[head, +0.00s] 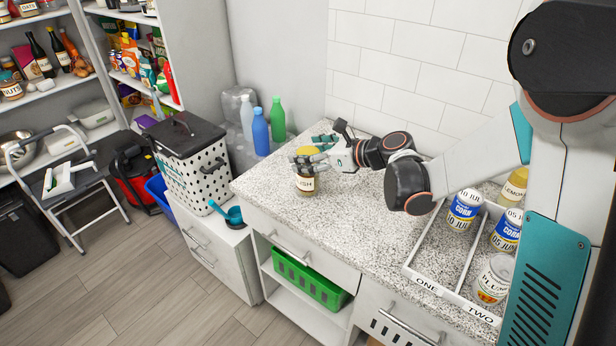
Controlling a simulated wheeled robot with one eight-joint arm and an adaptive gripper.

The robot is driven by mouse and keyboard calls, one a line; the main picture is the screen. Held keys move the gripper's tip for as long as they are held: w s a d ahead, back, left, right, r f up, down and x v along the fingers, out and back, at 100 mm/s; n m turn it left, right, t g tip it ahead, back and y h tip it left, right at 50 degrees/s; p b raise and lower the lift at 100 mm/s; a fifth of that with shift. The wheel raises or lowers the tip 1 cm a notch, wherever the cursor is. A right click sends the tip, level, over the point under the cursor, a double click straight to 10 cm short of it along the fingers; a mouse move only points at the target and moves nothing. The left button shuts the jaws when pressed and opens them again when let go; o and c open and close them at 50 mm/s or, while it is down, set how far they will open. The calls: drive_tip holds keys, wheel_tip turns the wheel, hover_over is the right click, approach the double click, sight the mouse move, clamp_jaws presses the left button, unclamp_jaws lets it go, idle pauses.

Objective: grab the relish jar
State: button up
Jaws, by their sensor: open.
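The relish jar (306,184) stands upright on the speckled counter near its left front edge. The gripper is open. Its fingers partly overlap the lid in the picture, and I cannot tell whether any finger touches it.
A white divided tray (436,283) marked "ONE" and "TWO" holds several cans and a jar at the right. Blue (261,132) and green (278,119) bottles stand beyond the counter's left end. The counter between jar and tray is clear. A tiled wall rises behind.

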drive_tip(key=shift+w+a, duration=0.15)
drive_tip(key=shift+c, duration=0.3)
drive_tip(key=c, duration=1.8)
clamp_jaws()
drive_tip(key=shift+r, duration=0.15)
